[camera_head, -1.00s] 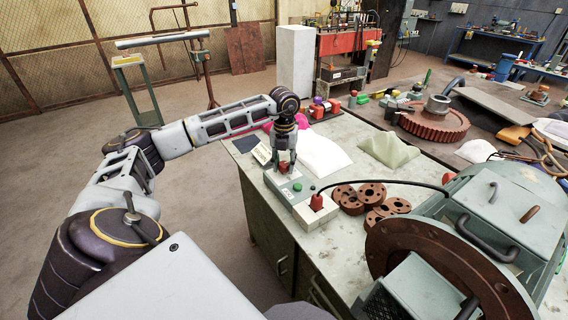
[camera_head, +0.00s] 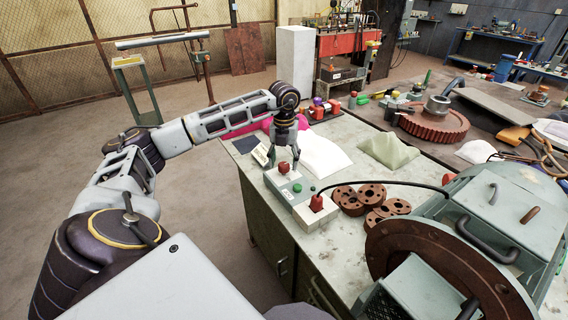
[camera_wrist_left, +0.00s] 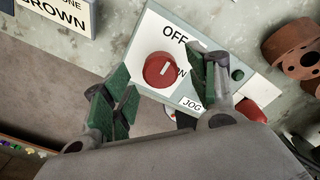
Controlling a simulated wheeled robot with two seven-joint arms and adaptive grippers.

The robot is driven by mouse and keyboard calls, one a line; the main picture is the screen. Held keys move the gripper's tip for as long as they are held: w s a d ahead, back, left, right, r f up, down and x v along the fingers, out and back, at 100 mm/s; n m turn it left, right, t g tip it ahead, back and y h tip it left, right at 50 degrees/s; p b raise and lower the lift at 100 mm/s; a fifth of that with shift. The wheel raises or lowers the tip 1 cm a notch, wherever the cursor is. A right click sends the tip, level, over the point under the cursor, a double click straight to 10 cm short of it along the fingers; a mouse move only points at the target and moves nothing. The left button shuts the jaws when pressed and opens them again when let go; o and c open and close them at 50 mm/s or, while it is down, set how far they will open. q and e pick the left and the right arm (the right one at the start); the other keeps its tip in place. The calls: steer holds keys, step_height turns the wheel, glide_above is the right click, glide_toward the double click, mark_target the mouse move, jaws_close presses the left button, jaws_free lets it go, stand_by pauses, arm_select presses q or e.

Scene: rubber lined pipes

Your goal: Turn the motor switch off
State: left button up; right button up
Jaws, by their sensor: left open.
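The motor switch is a round red knob (camera_head: 284,168) on a grey-white control box (camera_head: 290,188) at the bench's near left edge. In the left wrist view, the knob (camera_wrist_left: 158,70) has a short white mark, with OFF, a partly covered ON and JOG printed around it. A green button (camera_wrist_left: 237,74) sits beside it. My left gripper (camera_head: 283,162) is open just above the knob. In the wrist view, the green pads of the left gripper (camera_wrist_left: 163,92) stand apart on either side of the knob, holding nothing. My right gripper is out of view.
A white sheet (camera_head: 322,153) lies behind the box.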

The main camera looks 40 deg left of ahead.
arm_select(q)
step_height(320, 180, up, 10)
steer(key=shift+r, duration=0.15)
stand_by(0.4)
stand_by(0.6)
step_height(320, 180, up, 8)
steer(key=p, duration=0.8)
glide_above(284, 164)
steer(key=shift+w+r+p, duration=0.1)
steer(key=shift+r+p, duration=0.45)
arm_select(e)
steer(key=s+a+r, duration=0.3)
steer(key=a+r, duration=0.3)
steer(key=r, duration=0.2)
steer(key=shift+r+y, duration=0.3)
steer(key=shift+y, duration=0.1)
arm_select(q)
steer(key=shift+r, duration=0.2)
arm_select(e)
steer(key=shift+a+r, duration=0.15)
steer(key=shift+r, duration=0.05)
